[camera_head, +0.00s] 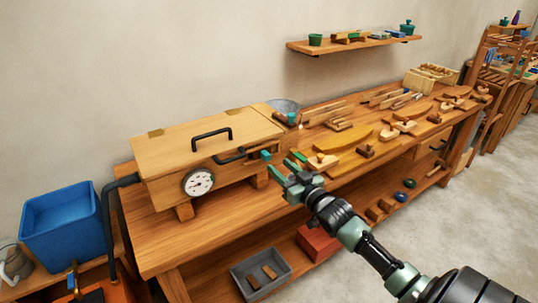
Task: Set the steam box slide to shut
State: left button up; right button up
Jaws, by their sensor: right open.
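The steam box (205,145) is a long light-wood box on the workbench, with a black handle (211,135) on its lid and a round white dial (198,182) on its front. My left gripper is not in view.
The workbench (215,231) carries several wooden tools and curved pieces (345,163) right of the box. A blue bin (62,222) and a black hose (105,215) stand at left. A grey tray (240,283) and red box (317,243) sit on the lower shelf. The floor at right is clear.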

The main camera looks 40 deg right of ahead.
aim_at(268, 157)
jog(key=w, duration=0.4)
jog(key=w+p, duration=0.1)
jog(key=w, duration=0.2)
jog(key=shift+w+d+f, duration=0.1)
jog(key=shift+d+f, duration=0.05)
jog(key=shift+d, duration=0.1)
grip_shut()
dwell(0.9)
